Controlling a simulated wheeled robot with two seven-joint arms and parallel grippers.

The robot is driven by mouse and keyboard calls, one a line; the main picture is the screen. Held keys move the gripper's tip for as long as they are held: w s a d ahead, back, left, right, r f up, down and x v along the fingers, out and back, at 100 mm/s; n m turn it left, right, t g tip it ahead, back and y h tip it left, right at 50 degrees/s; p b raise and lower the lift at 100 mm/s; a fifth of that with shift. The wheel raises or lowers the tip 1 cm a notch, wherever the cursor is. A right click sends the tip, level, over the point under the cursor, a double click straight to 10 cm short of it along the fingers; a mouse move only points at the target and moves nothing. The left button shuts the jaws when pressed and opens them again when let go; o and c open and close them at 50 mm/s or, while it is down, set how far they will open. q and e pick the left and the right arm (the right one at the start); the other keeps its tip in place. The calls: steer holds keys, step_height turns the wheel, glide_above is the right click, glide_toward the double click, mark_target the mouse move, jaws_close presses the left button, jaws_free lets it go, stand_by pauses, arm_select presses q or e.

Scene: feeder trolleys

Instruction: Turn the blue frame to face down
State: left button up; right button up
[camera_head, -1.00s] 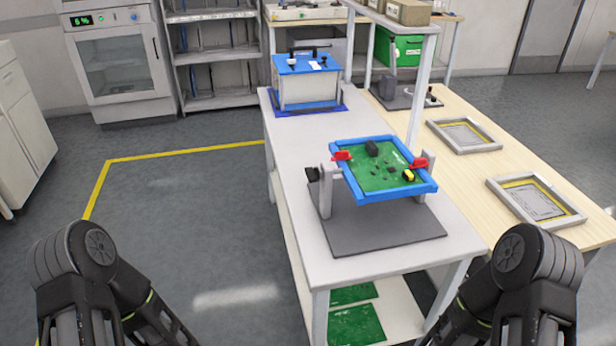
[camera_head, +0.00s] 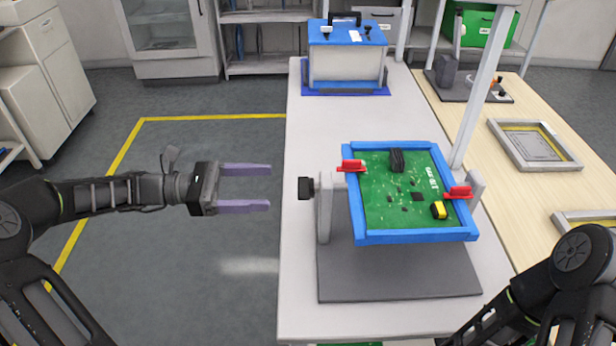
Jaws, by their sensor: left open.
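The blue frame (camera_head: 418,237) holds a green circuit board (camera_head: 399,213) with its parts side facing up, tilted a little toward me. Red clamps (camera_head: 350,166) sit on its left and right sides. It hangs between two grey posts (camera_head: 325,207) on a dark grey base plate (camera_head: 397,281). A black knob (camera_head: 305,188) sticks out of the left post. My left gripper (camera_head: 268,188) is open and empty, left of the knob and apart from it, its fingers pointing right. My right arm comes in at the lower right; its gripper is out of the picture.
The stand is on a white table (camera_head: 300,270). A blue-topped box (camera_head: 346,62) stands at the table's far end. A wooden table (camera_head: 470,125) on the right bears grey frames (camera_head: 533,145). A slanting post (camera_head: 478,95) rises behind the stand. The floor left of the table is clear.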

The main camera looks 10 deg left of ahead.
arm_select(q)
steer(key=x, duration=0.8)
steer(key=shift+s, duration=0.35)
steer(key=shift+r, duration=0.1)
steer(key=shift+c, duration=0.6)
jaws_close()
stand_by(0.3)
